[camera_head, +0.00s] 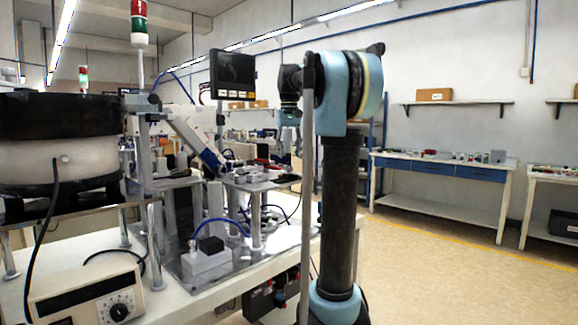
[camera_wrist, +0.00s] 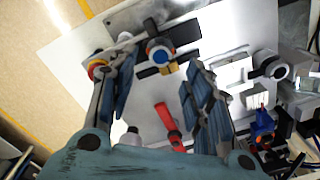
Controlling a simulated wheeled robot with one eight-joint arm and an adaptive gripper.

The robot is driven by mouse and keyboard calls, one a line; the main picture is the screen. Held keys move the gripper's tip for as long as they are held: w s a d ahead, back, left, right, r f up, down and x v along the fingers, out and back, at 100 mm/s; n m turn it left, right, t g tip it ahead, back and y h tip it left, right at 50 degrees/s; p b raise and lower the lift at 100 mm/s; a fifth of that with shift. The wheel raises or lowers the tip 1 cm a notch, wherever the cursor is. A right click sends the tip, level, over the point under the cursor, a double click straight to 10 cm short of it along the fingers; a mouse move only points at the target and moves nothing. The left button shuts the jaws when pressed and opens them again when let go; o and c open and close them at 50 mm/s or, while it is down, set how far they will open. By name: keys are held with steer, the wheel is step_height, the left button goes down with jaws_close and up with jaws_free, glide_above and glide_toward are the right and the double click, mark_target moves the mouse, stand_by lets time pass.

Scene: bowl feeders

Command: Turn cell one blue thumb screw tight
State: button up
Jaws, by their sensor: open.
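A round blue knob with a pale centre (camera_wrist: 158,52), which looks like the blue thumb screw, sits on a dark block on the white plate in the wrist view. My gripper (camera_wrist: 159,62) is open, one finger to each side of the knob in the picture. I see no contact between the fingers and the knob; its height relative to the fingertips is hard to judge.
A red handle (camera_wrist: 167,120) lies between the fingers, nearer the palm. Another blue part (camera_wrist: 263,125) and a round grey fitting (camera_wrist: 275,68) stand to the right. In the head view a bowl feeder (camera_head: 60,160) and a control box (camera_head: 90,295) are at left; floor is free at right.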

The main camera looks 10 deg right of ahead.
mark_target(289, 170)
steer(key=shift+f, duration=2.45)
steer(key=shift+c, duration=0.5)
steer(key=c, duration=1)
